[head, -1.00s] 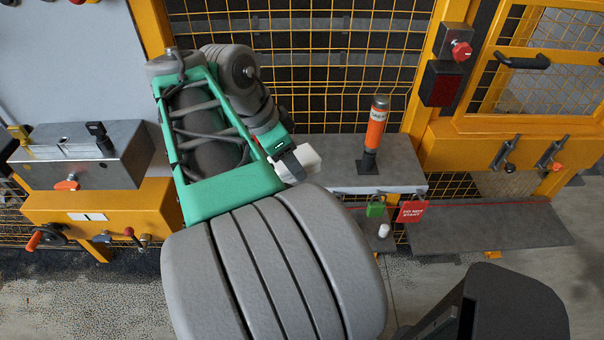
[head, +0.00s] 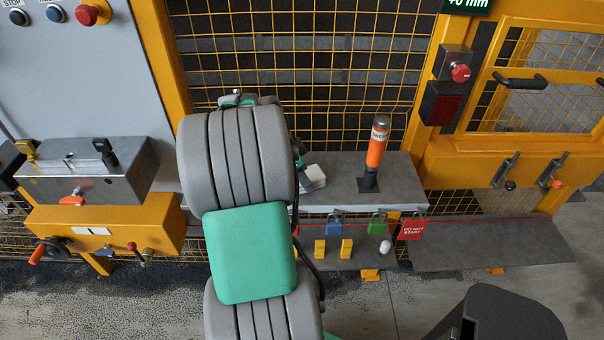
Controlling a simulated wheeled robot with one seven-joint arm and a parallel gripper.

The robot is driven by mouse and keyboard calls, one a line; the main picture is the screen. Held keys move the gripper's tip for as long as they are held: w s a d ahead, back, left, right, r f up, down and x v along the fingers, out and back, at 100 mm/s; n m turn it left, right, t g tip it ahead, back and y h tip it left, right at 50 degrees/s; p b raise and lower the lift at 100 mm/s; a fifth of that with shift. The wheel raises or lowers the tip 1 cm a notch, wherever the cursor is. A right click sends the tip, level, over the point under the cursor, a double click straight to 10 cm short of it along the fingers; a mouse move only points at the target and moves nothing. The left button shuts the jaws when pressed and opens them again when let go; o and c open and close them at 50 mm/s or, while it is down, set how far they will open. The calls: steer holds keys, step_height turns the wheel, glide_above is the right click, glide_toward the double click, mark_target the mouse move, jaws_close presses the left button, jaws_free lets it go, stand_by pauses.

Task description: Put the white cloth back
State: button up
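A small white thing (head: 315,177), which looks like the folded white cloth, shows at the left part of the grey shelf (head: 400,185), just right of my arm. Its left side is partly hidden. My gripper is mostly hidden behind my own arm links; only a small dark and green part (head: 299,156) that seems to belong to it shows beside the white thing. I cannot tell whether it touches or holds the white thing, or whether its fingers are open.
An orange cylinder (head: 376,150) with a dark top stands on the shelf. Blue (head: 334,227) and green (head: 377,224) padlocks and a red tag (head: 412,228) hang below its front edge. Yellow blocks (head: 346,249) and a white knob-like thing (head: 385,247) sit lower. Yellow mesh stands behind.

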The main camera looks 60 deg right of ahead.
steer(key=shift+f, duration=0.1)
steer(key=shift+f+b, duration=0.2)
steer(key=shift+b, duration=0.15)
steer(key=o, duration=1.2)
steer(key=shift+r, duration=0.1)
